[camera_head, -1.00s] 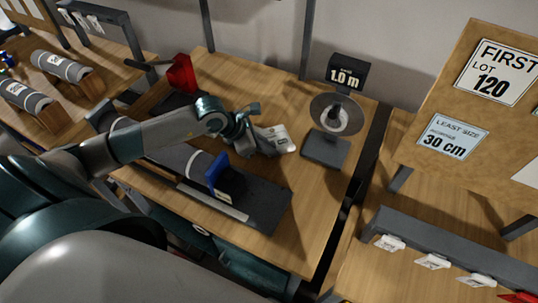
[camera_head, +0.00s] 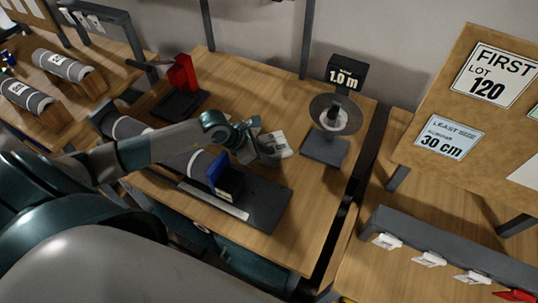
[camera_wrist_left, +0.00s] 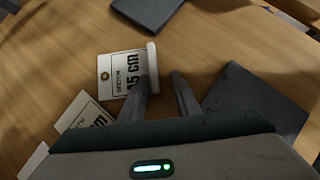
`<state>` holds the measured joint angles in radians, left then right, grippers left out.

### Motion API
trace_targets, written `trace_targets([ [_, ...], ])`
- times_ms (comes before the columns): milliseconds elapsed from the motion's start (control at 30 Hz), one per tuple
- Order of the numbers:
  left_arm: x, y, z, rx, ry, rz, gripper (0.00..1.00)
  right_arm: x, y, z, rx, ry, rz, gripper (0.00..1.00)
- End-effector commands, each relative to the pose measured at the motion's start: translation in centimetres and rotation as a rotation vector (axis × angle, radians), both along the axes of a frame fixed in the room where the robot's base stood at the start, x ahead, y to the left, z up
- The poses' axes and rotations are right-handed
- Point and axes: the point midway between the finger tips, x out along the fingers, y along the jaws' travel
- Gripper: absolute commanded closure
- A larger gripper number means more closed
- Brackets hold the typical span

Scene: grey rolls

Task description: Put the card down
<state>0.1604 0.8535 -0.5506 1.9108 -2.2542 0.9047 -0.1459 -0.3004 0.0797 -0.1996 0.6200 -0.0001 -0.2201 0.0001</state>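A white card (camera_wrist_left: 125,72) printed "15 cm", with a round hole and a thick pale lip, lies on the wooden table in the left wrist view. White cards (camera_head: 279,147) also show beside my left gripper (camera_head: 262,147) in the head view. In the wrist view my left gripper (camera_wrist_left: 165,82) has its fingers apart, with bare wood between them. Its left finger is right at the card's lip; I cannot tell if they touch. A second card (camera_wrist_left: 80,112) lies lower left, partly hidden by the gripper. My right gripper is not in view.
A dark cutting base (camera_head: 262,205) with a blue block (camera_head: 219,172) and grey roll lies below my left arm. A "1.0 m" stand (camera_head: 325,148) is to the right, a red holder (camera_head: 183,75) at the back left. Wood between the card and the stand is clear.

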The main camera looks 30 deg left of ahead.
Motion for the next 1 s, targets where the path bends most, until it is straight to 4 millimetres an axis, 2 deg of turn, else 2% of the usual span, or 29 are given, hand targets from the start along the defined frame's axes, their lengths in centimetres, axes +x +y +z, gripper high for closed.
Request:
trace_targets([
  [467, -0.2, 0.2, 0.5, 0.001, 0.001, 0.0, 0.71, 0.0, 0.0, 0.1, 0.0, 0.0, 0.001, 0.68],
  [667, -1.3, 1.3, 2.3, 0.003, 0.0, 0.0, 0.71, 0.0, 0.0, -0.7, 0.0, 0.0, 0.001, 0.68],
  [1000, -3.9, 3.5, 6.8, 0.003, 0.001, -0.001, 0.71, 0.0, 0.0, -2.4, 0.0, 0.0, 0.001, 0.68],
])
